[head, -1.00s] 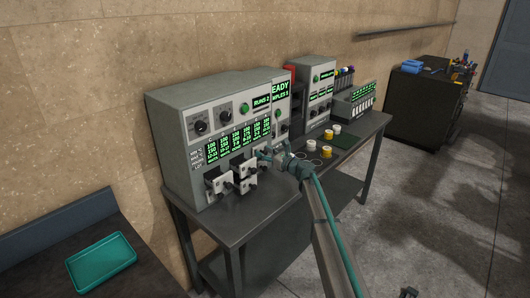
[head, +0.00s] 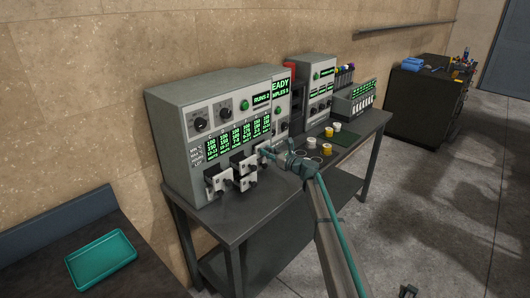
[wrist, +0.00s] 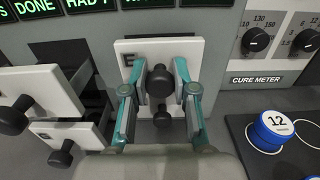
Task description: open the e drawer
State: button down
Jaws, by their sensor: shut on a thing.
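The E drawer's white front (wrist: 128,48), marked with an E, is centred in the wrist view, with a black knob (wrist: 160,78) on it. My gripper (wrist: 160,86) has its teal-edged fingers on both sides of this knob and is shut on it. A second black knob (wrist: 162,117) shows just below. The front appears to stand out a little from the cabinet; how far is hard to tell. In the head view my gripper (head: 268,152) is at the right of the row of drawers, covering part of the E front.
Other white drawer fronts (wrist: 45,88) stick out to the left, close to my left finger. A cure meter panel and a blue-and-white pot (wrist: 274,130) marked 12 are at right. A teal tray (head: 101,260) lies on the left table.

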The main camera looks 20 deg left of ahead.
jog(key=shift+v, duration=1.15)
jog(key=c, duration=0.9)
grip_release()
jog(key=shift+d, duration=0.1)
jog(key=v, duration=1.2)
